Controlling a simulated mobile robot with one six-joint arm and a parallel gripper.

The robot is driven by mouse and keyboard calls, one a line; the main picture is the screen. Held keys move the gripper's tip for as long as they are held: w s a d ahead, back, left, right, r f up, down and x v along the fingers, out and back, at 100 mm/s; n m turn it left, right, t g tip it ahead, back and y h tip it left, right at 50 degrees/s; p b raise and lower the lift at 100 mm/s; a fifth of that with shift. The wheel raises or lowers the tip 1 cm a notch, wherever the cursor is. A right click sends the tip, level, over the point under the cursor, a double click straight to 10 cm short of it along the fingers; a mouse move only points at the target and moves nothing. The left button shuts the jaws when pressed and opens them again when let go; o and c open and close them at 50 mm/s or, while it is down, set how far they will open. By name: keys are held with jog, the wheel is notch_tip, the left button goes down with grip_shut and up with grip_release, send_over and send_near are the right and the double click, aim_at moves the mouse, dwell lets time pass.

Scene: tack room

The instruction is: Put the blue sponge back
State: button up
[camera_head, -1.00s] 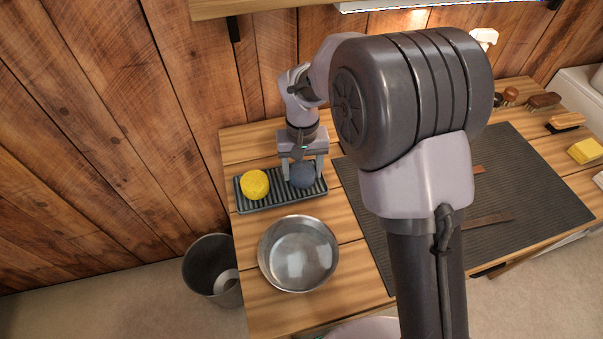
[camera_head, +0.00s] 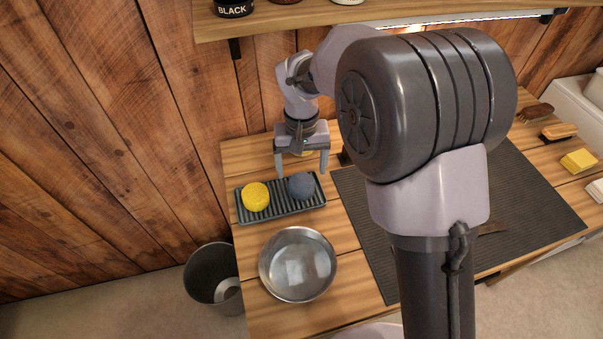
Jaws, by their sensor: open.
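The blue sponge (camera_head: 301,186) is round and dark blue. It lies on the right part of a dark ribbed tray (camera_head: 281,208), beside a round yellow sponge (camera_head: 256,197) on the left part. My gripper (camera_head: 302,172) is open and empty. Its two fingers point down, above and behind the blue sponge, apart from it. A bit of something yellow shows between the fingers, mostly hidden by the gripper.
A metal bowl (camera_head: 297,264) stands in front of the tray. A dark bin (camera_head: 213,278) is on the floor at left. A dark ribbed mat (camera_head: 400,240) lies at right, partly behind my arm. Brushes (camera_head: 558,132) and a yellow block (camera_head: 578,161) are at far right. A shelf (camera_head: 215,25) hangs above.

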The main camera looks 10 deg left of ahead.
aim_at(302, 181)
jog(key=s+d+r+m+t+p, duration=0.1)
jog(key=s+d+r, duration=0.15)
jog(key=r, duration=0.25)
jog(key=s+d+r+m+y, duration=0.1)
jog(key=d+r, duration=0.2)
jog(key=r, duration=0.2)
jog(key=s+d+r+m+t+p, duration=0.1)
jog(key=d+r, duration=0.2)
jog(key=r, duration=0.3)
jog(key=s+d+r+m+t, duration=0.1)
jog(key=s+d+m+t, duration=0.1)
jog(key=s+d, duration=0.3)
jog(key=s+d+r+m+t+y, duration=0.1)
jog(key=s+d, duration=0.4)
jog(key=s, duration=0.7)
jog(key=shift+d+r+m+t, duration=0.15)
jog(key=shift+r+m+t, duration=0.3)
jog(key=shift+m, duration=0.45)
